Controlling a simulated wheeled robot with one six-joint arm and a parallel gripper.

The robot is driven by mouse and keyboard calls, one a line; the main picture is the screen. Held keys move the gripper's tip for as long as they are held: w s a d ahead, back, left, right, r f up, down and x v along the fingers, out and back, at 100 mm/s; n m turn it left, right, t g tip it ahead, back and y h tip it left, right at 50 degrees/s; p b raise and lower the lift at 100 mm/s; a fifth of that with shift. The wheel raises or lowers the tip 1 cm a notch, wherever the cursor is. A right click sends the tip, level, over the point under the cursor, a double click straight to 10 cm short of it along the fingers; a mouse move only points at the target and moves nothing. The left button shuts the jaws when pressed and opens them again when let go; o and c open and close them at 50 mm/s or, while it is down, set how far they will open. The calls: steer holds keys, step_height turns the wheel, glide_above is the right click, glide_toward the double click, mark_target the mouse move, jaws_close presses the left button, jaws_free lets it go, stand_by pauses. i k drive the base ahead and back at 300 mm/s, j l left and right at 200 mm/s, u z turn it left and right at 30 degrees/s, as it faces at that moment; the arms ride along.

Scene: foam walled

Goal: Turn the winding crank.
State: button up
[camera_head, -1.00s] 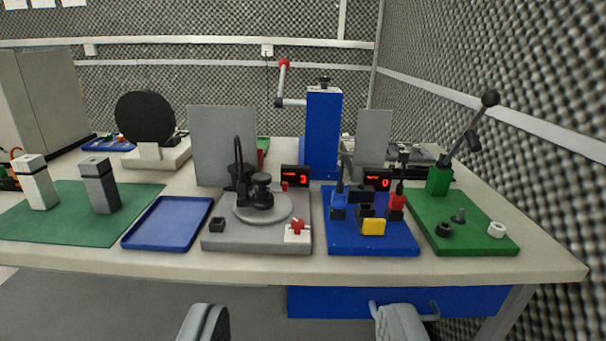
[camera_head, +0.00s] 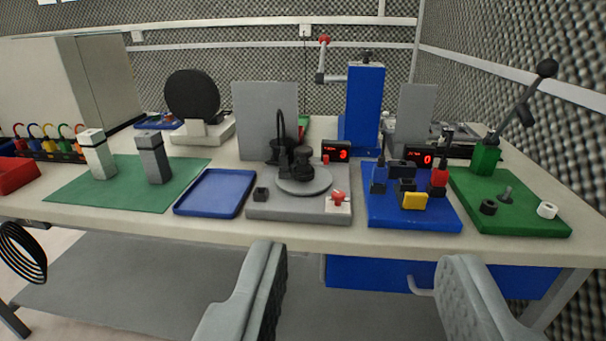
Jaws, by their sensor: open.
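My gripper (camera_head: 362,262) is open and empty at the bottom of the view, in front of the table's front edge and well short of the crank. Its two grey fingers are wide apart, and nothing is between them. The column's foot is partly hidden behind the red number displays and the blue plate's parts.
In front of the column stand a grey board with a round disc (camera_head: 304,181), a blue plate (camera_head: 378,215) with plugs, and a green base (camera_head: 520,217) with a black-knobbed lever. An upright grey panel (camera_head: 266,110) stands left of the column. A blue tray (camera_head: 215,193) lies at left.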

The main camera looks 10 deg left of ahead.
mark_target(306, 177)
steer(key=i+l, duration=0.7)
steer(key=i+j+u, duration=0.05)
